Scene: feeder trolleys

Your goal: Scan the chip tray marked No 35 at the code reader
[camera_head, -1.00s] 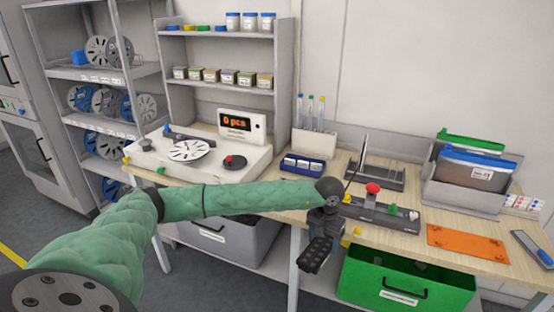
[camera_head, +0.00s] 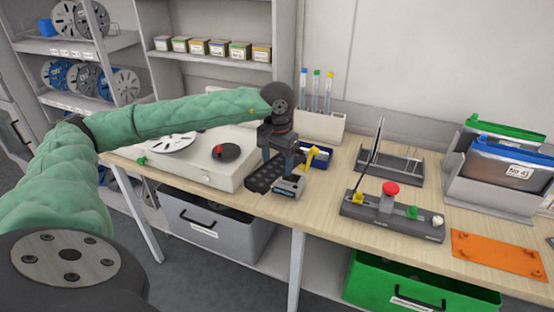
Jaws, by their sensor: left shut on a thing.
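My left gripper (camera_head: 279,163) is shut on a small black tray (camera_head: 265,176) with rows of pockets, held low over the front of the table. No number can be read on this tray. A small grey and dark device with blue parts (camera_head: 289,188), which looks like the code reader, sits right beside the tray's right end. I cannot tell whether they touch or overlap. A yellow piece (camera_head: 317,156) shows right beside the gripper. My right gripper is not in view.
A white machine with a red knob (camera_head: 207,176) stands left. A control box with a red button (camera_head: 392,222), a black rack (camera_head: 390,174) and an orange mat (camera_head: 499,254) lie right. A grey holder (camera_head: 459,179) bears bags. Grey and green bins (camera_head: 415,285) stand below.

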